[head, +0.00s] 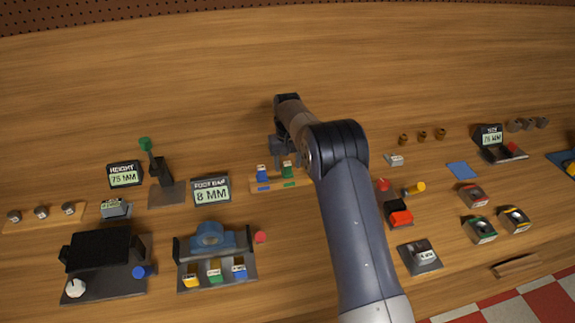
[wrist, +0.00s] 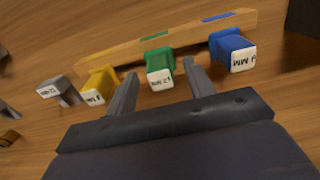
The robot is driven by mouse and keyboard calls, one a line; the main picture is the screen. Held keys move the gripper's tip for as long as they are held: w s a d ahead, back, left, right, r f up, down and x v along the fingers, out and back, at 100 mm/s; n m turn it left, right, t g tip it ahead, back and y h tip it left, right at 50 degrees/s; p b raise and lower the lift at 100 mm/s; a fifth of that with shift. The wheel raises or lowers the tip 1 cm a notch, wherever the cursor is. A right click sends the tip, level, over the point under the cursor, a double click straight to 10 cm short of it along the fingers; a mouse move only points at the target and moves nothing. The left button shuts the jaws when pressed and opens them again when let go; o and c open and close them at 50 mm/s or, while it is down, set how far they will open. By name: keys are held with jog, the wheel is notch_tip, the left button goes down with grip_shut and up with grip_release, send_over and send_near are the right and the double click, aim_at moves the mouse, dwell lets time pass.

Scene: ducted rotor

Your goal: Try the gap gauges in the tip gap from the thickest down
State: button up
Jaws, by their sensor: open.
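My gripper (head: 281,150) is open and empty above the wooden gauge rack (head: 308,181). In the wrist view its fingers (wrist: 160,68) lie either side of the green gauge (wrist: 159,60); I cannot tell whether they touch it. The blue gauge (wrist: 231,46) stands to the right of the fingers and the yellow gauge (wrist: 98,82) to the left. All three have white labelled ends, hard to read here. The head view shows the blue gauge (head: 262,172) and green gauge (head: 288,169); my arm hides the yellow one. I cannot make out the tip gap.
A blue fixture (head: 208,236) with coloured blocks stands front left, beside a black machine (head: 103,250). An 8 MM display (head: 211,191) and a 75 MM height display (head: 125,175) stand behind. A grey labelled block (wrist: 57,90) is left of the yellow gauge. The back of the table is clear.

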notch_tip(320, 180, up, 10)
jog(key=b, duration=0.1)
jog(key=shift+f, duration=0.15)
notch_tip(320, 180, down, 10)
jog(key=shift+f+p, duration=0.25)
jog(key=shift+p, duration=0.5)
jog(key=shift+r, duration=0.15)
jog(key=shift+r, duration=0.1)
